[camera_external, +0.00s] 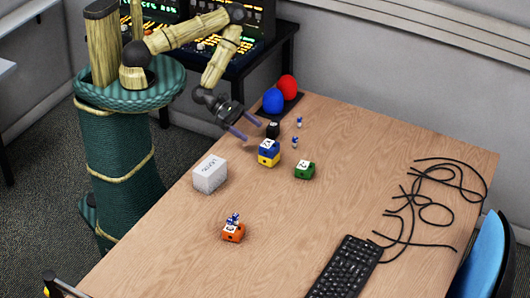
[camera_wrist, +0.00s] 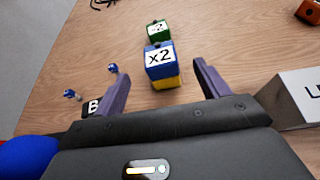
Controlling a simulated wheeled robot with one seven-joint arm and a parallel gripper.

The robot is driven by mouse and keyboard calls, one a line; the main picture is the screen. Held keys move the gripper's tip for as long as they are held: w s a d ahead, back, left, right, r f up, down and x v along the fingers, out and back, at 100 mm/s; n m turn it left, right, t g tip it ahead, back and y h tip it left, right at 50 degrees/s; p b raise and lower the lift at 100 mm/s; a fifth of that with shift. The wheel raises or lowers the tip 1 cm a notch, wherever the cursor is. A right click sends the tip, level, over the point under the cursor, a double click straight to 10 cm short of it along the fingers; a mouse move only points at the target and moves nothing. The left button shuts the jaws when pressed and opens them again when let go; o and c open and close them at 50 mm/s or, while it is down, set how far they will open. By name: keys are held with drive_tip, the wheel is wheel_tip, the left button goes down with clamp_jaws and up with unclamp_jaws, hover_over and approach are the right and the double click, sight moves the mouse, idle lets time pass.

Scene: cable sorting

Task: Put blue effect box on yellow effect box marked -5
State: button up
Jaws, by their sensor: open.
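The blue effect box (camera_external: 269,146), labelled x2 in the wrist view (camera_wrist: 159,70), sits on top of the yellow effect box (camera_external: 268,159). The yellow box shows just below it in the wrist view (camera_wrist: 166,84); its marking is hidden or unreadable. The stack looks upright. My gripper (camera_external: 252,129) is open and empty, behind and to the upper left of the stack in the external view. In the wrist view the stack lies ahead, between the directions of the two spread fingers (camera_wrist: 162,75). The fingers look apart from both boxes.
A green box (camera_external: 304,170) stands beyond the stack. A black box (camera_external: 272,130) stands close to my gripper. A white box (camera_external: 210,174), an orange box (camera_external: 233,233) with small figures on it, a keyboard (camera_external: 345,266) and cables (camera_external: 430,205) are on the table. The right middle is clear.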

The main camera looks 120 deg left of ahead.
drive_tip(key=s+d+r+m+g, duration=0.3)
drive_tip(key=r+m, duration=0.3)
drive_tip(key=m, duration=0.5)
drive_tip(key=s+d+r+m+g, duration=0.3)
drive_tip(key=r+m, duration=0.4)
drive_tip(key=m, duration=0.5)
drive_tip(key=s+d+r+m+g, duration=0.3)
drive_tip(key=r+m, duration=0.4)
drive_tip(key=m, duration=0.5)
drive_tip(key=shift+s+d+r+g, duration=0.25)
drive_tip(key=shift+d+g, duration=0.65)
drive_tip(key=shift+d, duration=0.35)
